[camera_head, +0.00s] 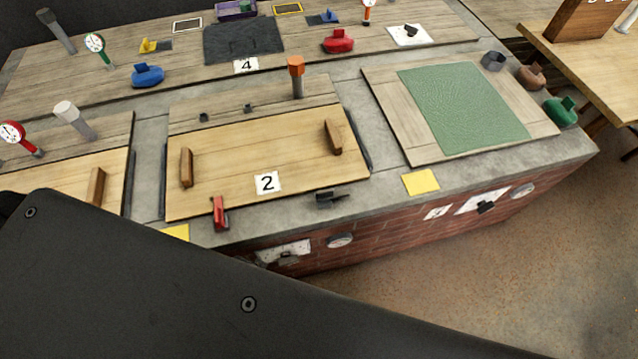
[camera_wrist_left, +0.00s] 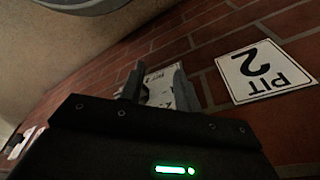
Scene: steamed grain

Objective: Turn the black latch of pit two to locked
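In the head view the pit two lid (camera_head: 235,150) is a wooden board marked 2, lying flat on the counter. A black latch-like piece (camera_head: 327,199) lies at its front right edge, and a red one (camera_head: 219,213) at its front left. A pale plate (camera_head: 283,251) with a dark knob is on the brick front below. In the left wrist view my left gripper (camera_wrist_left: 160,75) is open at the brick wall. Between its fingers show a white marked plate (camera_wrist_left: 160,88) and a dark part, mostly hidden; contact is unclear. My right gripper is not in view.
A PIT 2 sign (camera_wrist_left: 264,71) is on the bricks right of the gripper in the left wrist view. A round gauge (camera_head: 340,240) sits beside the plate. My large black arm part covers the head view's lower left. Open floor (camera_head: 520,280) lies at right.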

